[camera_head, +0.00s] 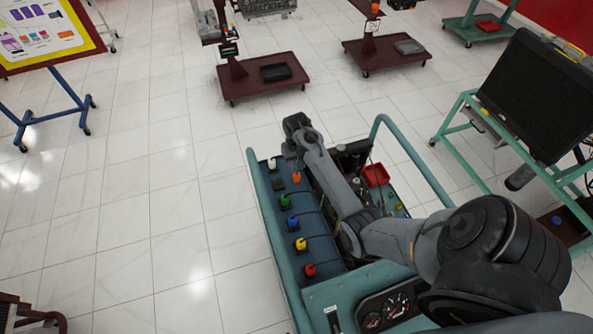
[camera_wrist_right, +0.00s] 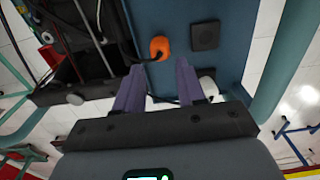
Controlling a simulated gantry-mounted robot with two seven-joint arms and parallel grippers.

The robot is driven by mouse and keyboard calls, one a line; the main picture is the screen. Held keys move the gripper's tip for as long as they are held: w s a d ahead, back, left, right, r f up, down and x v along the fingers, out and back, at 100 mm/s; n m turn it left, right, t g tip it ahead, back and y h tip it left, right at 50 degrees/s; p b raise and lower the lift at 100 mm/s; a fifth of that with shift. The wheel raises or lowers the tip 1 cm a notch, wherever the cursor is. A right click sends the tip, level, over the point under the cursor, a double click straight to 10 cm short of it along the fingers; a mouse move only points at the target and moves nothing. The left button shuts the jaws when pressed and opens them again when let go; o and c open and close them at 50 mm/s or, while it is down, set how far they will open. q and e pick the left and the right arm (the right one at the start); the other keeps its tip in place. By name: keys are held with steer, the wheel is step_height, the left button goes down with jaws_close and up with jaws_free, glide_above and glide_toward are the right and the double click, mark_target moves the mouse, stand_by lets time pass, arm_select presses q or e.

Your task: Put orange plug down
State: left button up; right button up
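The orange plug (camera_head: 296,177) is at the far end of a row of coloured plugs on the blue engine cover. In the right wrist view the orange plug (camera_wrist_right: 160,47) sits just beyond my fingertips, beside a flat black square (camera_wrist_right: 205,36), with a dark cable at it. Whether it lies on the cover or sits in a socket, I cannot tell. My right gripper (camera_wrist_right: 157,75) has its two purple fingers apart, with nothing clearly held between them. In the head view my right arm reaches over the trainer, and its fingers are hard to make out. My left gripper is not in view.
Green (camera_head: 285,200), blue (camera_head: 292,222), yellow (camera_head: 300,244) and red (camera_head: 310,270) plugs line the blue cover. A red tray (camera_head: 376,175) sits right of my arm. A teal rail (camera_head: 415,150) borders the trainer. The tiled floor on the left is mostly clear.

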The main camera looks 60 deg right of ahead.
mark_target(296, 173)
steer(key=s+a+r+n+t, duration=0.1)
steer(key=s+a+r+n, duration=0.1)
steer(key=s+a, duration=0.4)
steer(key=s+a+r+n+t, duration=0.1)
steer(key=s+a+r+n, duration=0.2)
steer(key=a, duration=1.2)
steer(key=s+a+r+n+t, duration=0.1)
steer(key=s+a+r+n, duration=0.1)
steer(key=s+a+n, duration=0.3)
steer(key=s+a, duration=0.4)
steer(key=a, duration=0.2)
steer(key=shift+s+r+t, duration=0.25)
steer(key=shift+r+t, duration=0.05)
steer(key=shift+r, duration=0.1)
